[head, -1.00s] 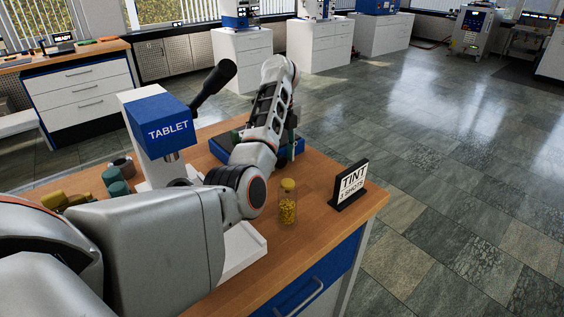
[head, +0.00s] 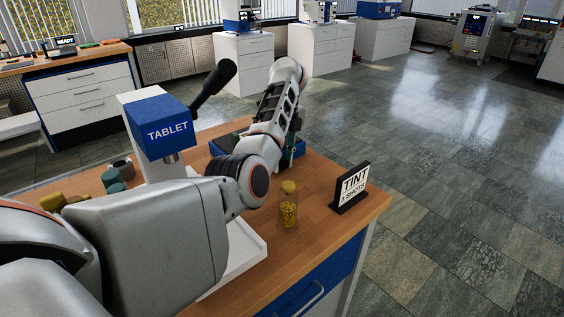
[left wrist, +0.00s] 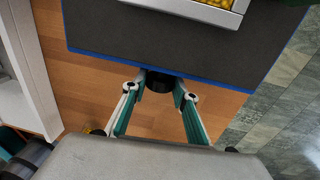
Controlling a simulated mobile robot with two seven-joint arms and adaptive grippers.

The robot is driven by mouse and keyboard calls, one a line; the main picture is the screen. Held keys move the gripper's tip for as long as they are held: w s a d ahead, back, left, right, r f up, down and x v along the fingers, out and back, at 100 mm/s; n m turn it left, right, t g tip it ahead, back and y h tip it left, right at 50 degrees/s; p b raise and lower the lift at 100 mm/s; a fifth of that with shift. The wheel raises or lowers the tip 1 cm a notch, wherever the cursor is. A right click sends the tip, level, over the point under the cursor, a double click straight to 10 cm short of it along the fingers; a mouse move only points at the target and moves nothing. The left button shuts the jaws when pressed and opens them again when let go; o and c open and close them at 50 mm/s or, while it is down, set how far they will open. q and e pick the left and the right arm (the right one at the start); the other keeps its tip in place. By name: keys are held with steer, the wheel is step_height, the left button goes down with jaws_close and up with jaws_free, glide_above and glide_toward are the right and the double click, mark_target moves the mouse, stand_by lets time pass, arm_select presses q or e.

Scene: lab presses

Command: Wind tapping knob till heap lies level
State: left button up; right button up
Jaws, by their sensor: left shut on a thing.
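In the left wrist view a dark-topped box with a blue edge (left wrist: 110,28) carries a pale-rimmed tray (left wrist: 212,13) of yellow pieces, cut off by the top of the picture. A black knob (left wrist: 158,84) sticks out from the box's near edge. My left gripper (left wrist: 160,82) is shut on the knob, its teal fingers on either side of it. In the head view the blue box (head: 218,146) is mostly hidden behind my left arm, and the heap cannot be made out there. My right gripper is out of view.
A blue and white TABLET press (head: 165,128) with a black lever stands left of my arm. Bare bench top (head: 320,214) shows around the jar.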

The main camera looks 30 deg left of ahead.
arm_select(q)
steer(key=shift+w+f+g+b, duration=0.1)
steer(key=shift+f+g+b, duration=0.15)
steer(key=shift+g+b, duration=0.4)
steer(key=shift+y+b, duration=0.3)
steer(key=shift+b, duration=0.05)
steer(key=shift+r, duration=0.15)
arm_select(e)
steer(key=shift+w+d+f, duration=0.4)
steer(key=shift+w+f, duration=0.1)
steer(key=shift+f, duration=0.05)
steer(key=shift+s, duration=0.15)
arm_select(q)
steer(key=o, duration=1.1)
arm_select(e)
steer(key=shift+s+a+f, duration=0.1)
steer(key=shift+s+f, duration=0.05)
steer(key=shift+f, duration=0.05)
